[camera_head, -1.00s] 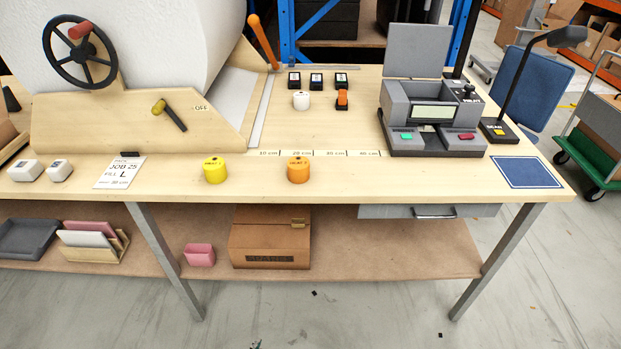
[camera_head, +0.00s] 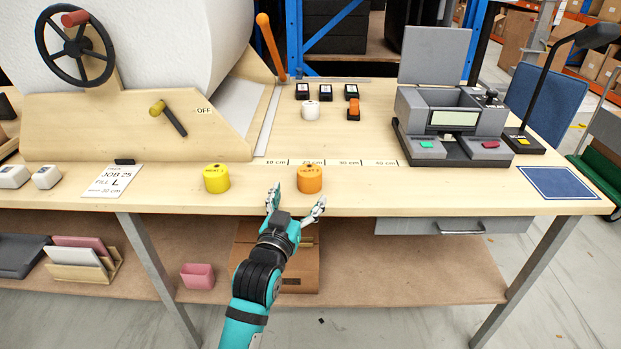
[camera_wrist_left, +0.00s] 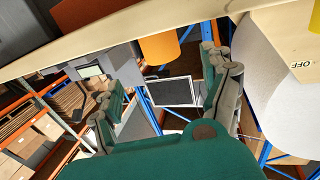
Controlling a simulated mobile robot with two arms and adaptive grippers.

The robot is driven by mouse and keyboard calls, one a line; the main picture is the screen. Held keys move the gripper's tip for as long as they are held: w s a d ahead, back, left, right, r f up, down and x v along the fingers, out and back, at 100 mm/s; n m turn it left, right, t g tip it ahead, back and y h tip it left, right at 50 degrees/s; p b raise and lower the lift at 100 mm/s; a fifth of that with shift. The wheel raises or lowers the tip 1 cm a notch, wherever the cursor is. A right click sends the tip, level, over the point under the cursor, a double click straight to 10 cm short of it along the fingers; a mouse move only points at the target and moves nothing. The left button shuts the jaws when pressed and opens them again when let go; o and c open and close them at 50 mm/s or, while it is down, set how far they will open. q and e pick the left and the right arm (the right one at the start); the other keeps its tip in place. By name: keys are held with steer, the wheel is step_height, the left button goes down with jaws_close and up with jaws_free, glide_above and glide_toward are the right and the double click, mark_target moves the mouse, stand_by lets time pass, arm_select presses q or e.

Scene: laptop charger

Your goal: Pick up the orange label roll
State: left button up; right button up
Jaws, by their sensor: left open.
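The orange label roll (camera_head: 309,179) stands upright near the front edge of the workbench, to the right of a yellow roll (camera_head: 216,178). My left gripper (camera_head: 296,196) is open and empty just in front of the bench edge, a little left of and nearer than the orange roll. In the head view its fingers are apart, the right one close to the front of the roll; I cannot tell if it touches. The left wrist view shows the orange roll (camera_wrist_left: 159,47) beyond the spread fingers, partly cut by the bench edge. My right gripper is not in view.
A grey label printer (camera_head: 452,130) stands at the right. A job card (camera_head: 113,181) lies at the left. A shelf with a brown box (camera_head: 305,262) is below.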

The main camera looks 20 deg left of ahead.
mark_target(313, 166)
arm_select(q)
steer(key=w, duration=0.4)
steer(key=shift+w, duration=0.4)
steer(key=shift+w+a+r+p, duration=0.1)
steer(key=shift+w+p, duration=0.05)
steer(key=shift+w, duration=1.2)
steer(key=shift+w+a+p, duration=0.1)
steer(key=shift+w+p, duration=0.05)
steer(key=shift+w, duration=1.15)
steer(key=c, duration=1.3)
